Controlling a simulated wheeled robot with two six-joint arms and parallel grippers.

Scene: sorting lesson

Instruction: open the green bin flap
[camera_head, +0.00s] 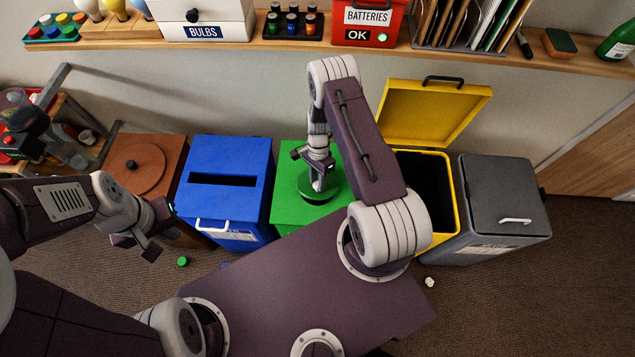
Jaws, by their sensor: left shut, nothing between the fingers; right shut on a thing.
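The green bin (289,210) stands in the row along the wall, between the blue bin and the yellow bin. Its round, darker green flap (335,190) is on top; a dark edge shows along its near side. My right gripper (319,186) comes down over the flap from above. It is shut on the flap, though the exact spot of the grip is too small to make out. My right arm hides the right part of the green bin. My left gripper (142,247) is shut and empty, in front of the brown bin, apart from all bins.
The blue bin (228,160) has a slot in its lid; the brown bin (170,147) is left of it. The yellow bin (437,112) has its lid raised. The grey bin (505,190) is closed. A shelf (290,43) runs above. Small bits lie on the floor.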

